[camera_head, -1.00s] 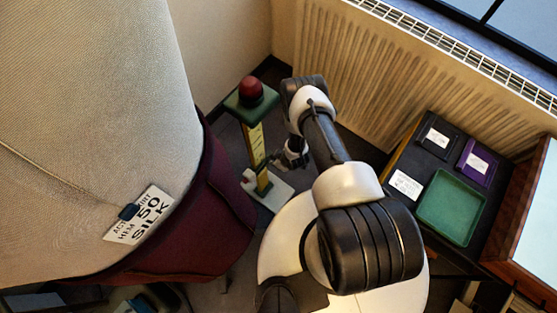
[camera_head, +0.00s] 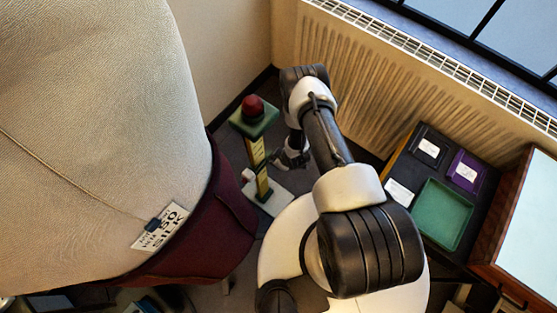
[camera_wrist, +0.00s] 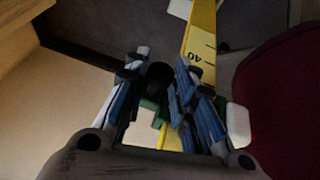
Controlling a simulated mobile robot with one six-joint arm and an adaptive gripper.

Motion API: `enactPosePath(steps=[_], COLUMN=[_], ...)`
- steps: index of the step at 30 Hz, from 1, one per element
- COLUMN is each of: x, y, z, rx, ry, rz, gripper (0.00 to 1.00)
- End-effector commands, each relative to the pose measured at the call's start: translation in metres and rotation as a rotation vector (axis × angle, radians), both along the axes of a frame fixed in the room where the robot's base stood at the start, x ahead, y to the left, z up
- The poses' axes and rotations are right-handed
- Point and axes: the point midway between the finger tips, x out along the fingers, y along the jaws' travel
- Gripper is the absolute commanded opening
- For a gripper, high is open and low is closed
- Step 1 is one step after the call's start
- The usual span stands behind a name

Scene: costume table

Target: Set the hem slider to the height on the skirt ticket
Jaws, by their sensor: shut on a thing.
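My gripper (camera_head: 288,160) is beside the scale, low down near the base. In the wrist view my gripper (camera_wrist: 160,85) is shut on a dark round piece, seemingly the knob of the hem slider (camera_wrist: 158,76). The scale (camera_wrist: 200,40) runs behind the fingers there, with a 40 mark visible. The slider's pointer against the scale is not readable.
The large pale-clothed form with a maroon skirt (camera_head: 205,240) fills the left, close to the stand. A radiator (camera_head: 345,75) stands behind. At right a black table holds a green tray (camera_head: 443,213), a purple box (camera_head: 466,172) and a black box (camera_head: 428,150).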

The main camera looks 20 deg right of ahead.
Motion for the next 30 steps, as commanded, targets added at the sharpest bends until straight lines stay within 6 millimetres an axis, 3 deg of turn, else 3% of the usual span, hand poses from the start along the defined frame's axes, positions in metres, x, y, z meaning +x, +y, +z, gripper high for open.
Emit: enactPosePath(steps=[5, 6, 14, 25, 30], x=[-0.001, -0.001, -0.001, -0.001, -0.009], y=[0.001, 0.001, 0.001, 0.000, -0.003], z=[-0.002, -0.002, -0.001, 0.002, 0.021], rx=[0.000, 0.000, 0.001, 0.000, 0.001], ry=[0.002, 0.002, 0.001, 0.000, 0.001], rz=[0.004, 0.004, 0.003, 0.000, -0.001], gripper=[0.00, 0.26, 0.43, 0.43, 0.43])
